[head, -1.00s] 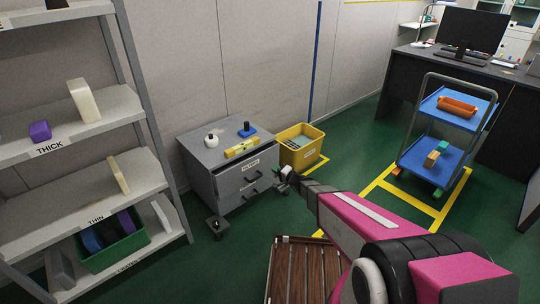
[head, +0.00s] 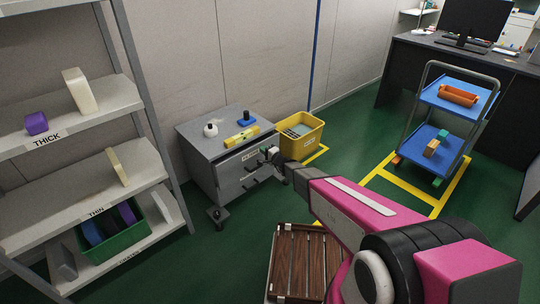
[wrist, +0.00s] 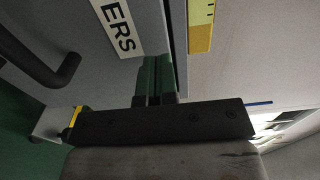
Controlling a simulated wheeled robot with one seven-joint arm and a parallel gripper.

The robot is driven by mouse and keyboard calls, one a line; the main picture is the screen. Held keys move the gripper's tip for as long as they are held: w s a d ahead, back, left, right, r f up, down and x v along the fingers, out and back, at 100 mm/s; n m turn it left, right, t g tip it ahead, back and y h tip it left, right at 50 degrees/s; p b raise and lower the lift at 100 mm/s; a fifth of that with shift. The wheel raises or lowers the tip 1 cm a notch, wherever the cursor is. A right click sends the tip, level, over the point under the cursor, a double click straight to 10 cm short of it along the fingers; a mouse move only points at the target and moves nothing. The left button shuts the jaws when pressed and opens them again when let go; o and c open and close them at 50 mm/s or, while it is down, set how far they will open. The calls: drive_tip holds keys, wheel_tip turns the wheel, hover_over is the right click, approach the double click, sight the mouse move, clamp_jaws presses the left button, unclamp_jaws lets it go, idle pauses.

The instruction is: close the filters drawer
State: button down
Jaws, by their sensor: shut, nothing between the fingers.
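The grey drawer cabinet (head: 198,155) stands against the wall. Its upper drawer front (head: 230,170) bears a white label (head: 250,154), partly hidden by my gripper in the head view. In the wrist view the label (wrist: 117,25) ends in "ERS", and a dark bar handle (wrist: 40,62) is at the left. My gripper (head: 270,154) is shut and empty at the upper drawer's right part. Its green fingers (wrist: 155,78) overlap the drawer front's top edge in the wrist view; I cannot tell whether they touch. How far the drawer stands out is unclear.
A yellow level (head: 241,137), a white bottle (head: 211,130) and a blue object (head: 247,118) are on the cabinet. A yellow bin (head: 302,136) stands to its right, a slatted wooden crate (head: 285,265) in front. A shelf (head: 75,120) is left; a blue trolley (head: 435,140) is right.

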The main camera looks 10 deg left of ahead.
sight(259, 145)
drive_tip(key=shift+x, duration=1.1)
drive_tip(key=shift+x, duration=2.5)
drive_tip(key=shift+w, duration=0.15)
